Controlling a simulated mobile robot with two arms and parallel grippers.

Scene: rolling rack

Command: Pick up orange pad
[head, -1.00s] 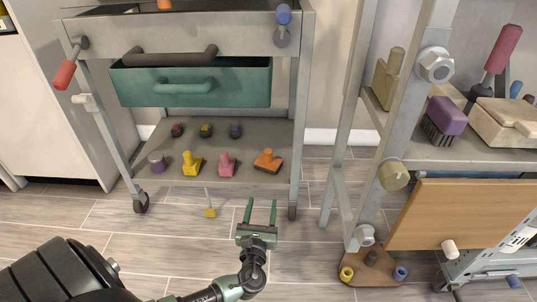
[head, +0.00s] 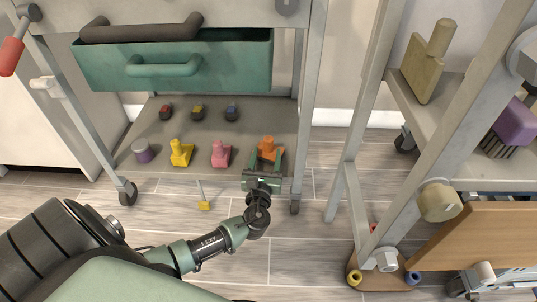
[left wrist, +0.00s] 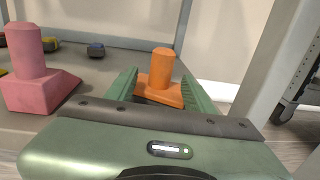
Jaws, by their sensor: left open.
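The orange pad (head: 267,147), a flat base with an upright round knob, sits on the grey lower shelf (head: 190,135) of the rolling rack, near its front right. In the left wrist view the orange pad (left wrist: 160,78) stands between the two green fingers. My left gripper (head: 265,160) is open, with its fingers on either side of the pad; I cannot tell whether they touch it. The palm hides the lower front of the pad in the left wrist view. My right gripper is not in view.
A pink pad (head: 221,154) and a yellow pad (head: 181,153) stand left of the orange one. The rack's right post (head: 303,130) is close on the right. A green drawer (head: 180,62) hangs above. Several small items lie further back.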

